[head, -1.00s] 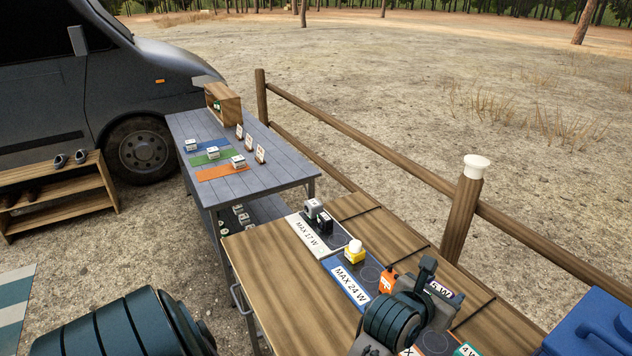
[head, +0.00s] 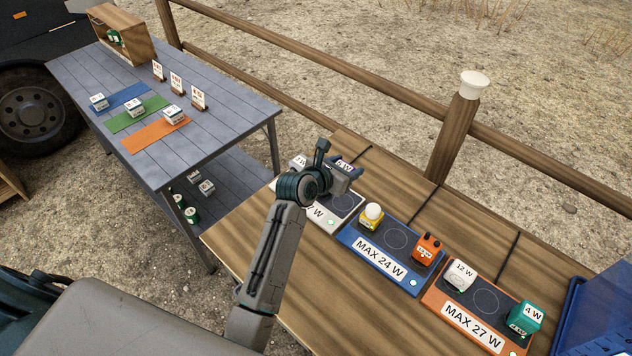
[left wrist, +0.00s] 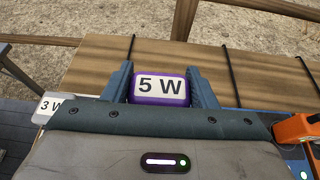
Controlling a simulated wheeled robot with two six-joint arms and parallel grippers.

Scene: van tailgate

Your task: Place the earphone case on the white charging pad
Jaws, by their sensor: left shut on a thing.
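My left gripper (head: 350,172) is shut on a small purple case (left wrist: 160,88) labelled 5 W, which I take for the earphone case. In the left wrist view it sits between the two fingers, label up. In the head view the gripper holds it over the far part of the white charging pad (head: 347,212); I cannot tell the gap beneath. The pad's near right ring is bare. A pale item labelled 3 W (left wrist: 48,106) stands at the pad's left end. My gripper and arm hide part of the pad. My right gripper is not in view.
The blue pad (head: 365,258) holds a yellow item (head: 371,217) and an orange item (head: 427,249). The orange pad (head: 440,292) holds a white 12 W item (head: 460,275) and a green 4 W item (head: 526,317). A fence (head: 452,140) runs behind the bench.

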